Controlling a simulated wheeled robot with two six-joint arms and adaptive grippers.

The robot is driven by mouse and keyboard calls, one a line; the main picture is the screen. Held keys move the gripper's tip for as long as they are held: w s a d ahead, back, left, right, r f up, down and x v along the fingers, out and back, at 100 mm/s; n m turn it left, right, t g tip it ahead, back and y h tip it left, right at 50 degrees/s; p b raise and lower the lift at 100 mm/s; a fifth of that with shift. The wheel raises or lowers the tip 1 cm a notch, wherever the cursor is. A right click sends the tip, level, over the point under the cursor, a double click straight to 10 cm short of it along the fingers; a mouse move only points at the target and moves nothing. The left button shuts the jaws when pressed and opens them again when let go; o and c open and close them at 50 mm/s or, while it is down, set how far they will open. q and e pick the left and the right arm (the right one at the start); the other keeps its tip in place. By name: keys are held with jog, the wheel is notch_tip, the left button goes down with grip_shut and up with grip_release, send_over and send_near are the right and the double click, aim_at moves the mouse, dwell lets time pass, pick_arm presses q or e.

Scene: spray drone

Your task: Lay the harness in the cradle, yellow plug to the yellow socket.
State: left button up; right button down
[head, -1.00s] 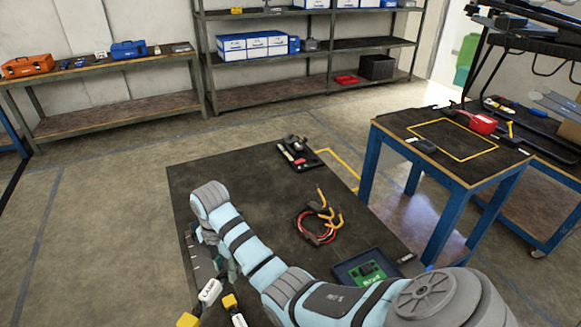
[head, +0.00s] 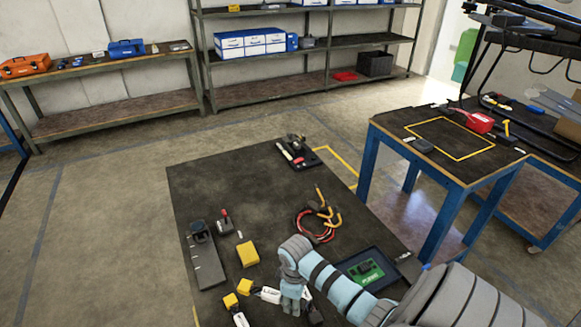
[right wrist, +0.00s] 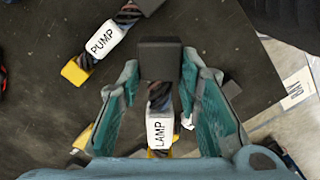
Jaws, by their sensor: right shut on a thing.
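My right gripper (head: 292,303) is over the front of the dark table. In the right wrist view its fingers (right wrist: 160,75) close around the dark end block (right wrist: 160,58) of the harness labelled LAMP (right wrist: 160,131). The LAMP harness's white label (head: 270,295) and yellow plug (head: 245,287) point left in the head view. A second harness labelled PUMP (right wrist: 103,39) lies at the front edge, with its own yellow plug (head: 230,300). A long grey piece (head: 208,264) at the left may be the cradle; I cannot make out a yellow socket. My left gripper is not in view.
A yellow block (head: 248,254) and a small red-topped device (head: 224,221) stand near the grey piece. A coil of red and orange cables (head: 317,220) and a tray with a green board (head: 366,270) are to the right. The table's back left is clear.

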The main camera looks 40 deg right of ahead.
aim_at(294, 319)
notch_tip(294, 319, down, 9)
jog(key=b, duration=0.2)
jog(key=shift+b, duration=0.35)
jog(key=shift+f, duration=0.15)
jog(key=c, duration=1.2)
grip_release()
